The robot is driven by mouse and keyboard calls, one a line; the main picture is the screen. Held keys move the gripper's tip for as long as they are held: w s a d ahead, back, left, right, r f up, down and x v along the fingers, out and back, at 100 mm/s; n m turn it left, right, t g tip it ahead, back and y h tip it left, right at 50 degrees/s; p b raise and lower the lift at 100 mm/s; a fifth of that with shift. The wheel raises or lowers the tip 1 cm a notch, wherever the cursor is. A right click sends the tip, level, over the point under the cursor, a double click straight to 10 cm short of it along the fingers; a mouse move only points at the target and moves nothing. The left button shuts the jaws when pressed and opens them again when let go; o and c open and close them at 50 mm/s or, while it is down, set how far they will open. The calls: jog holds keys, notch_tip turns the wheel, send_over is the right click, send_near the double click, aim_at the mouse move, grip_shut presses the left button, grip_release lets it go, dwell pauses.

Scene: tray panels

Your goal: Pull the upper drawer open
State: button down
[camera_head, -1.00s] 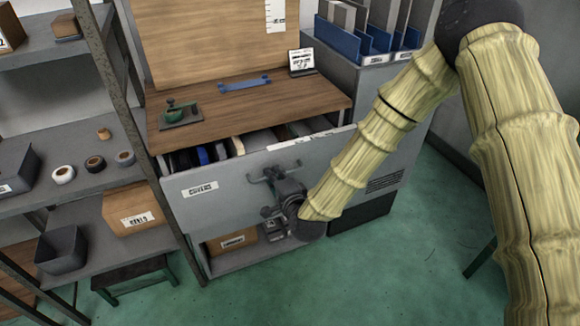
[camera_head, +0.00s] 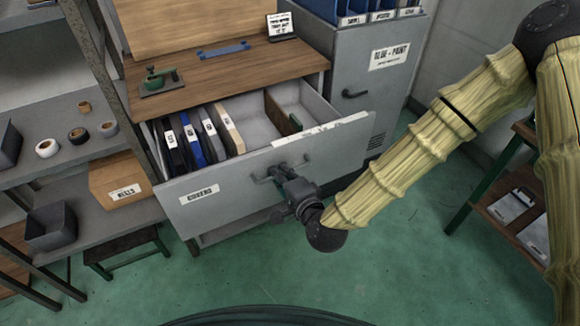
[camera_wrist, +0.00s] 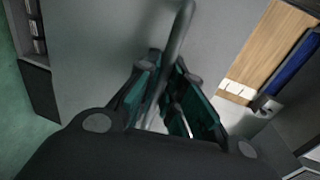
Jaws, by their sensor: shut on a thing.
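The upper drawer (camera_head: 235,197) stands well open below the wooden worktop, its grey front labelled "COVERS". Inside it, binders and dividers stand at the left, and the bays to the right look largely empty. My gripper (camera_head: 283,176) is shut on the drawer's bar handle (camera_head: 262,179) at the middle of the front. In the wrist view the gripper's green fingers (camera_wrist: 163,95) close around the grey bar handle (camera_wrist: 181,35). Part of the handle is hidden behind the gripper in the head view.
A grey cabinet (camera_head: 375,85) stands at the right. A shelf rack (camera_head: 80,155) with a "REELS" box (camera_head: 118,184) is at the left. A small stool (camera_head: 125,250) stands below it. A table (camera_head: 505,195) is at the far right. Green floor (camera_head: 400,255) is open in front.

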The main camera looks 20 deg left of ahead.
jog(key=shift+s+d, duration=0.4)
jog(key=c, duration=1.8)
grip_release()
jog(key=shift+v, duration=3.75)
jog(key=shift+f, duration=0.1)
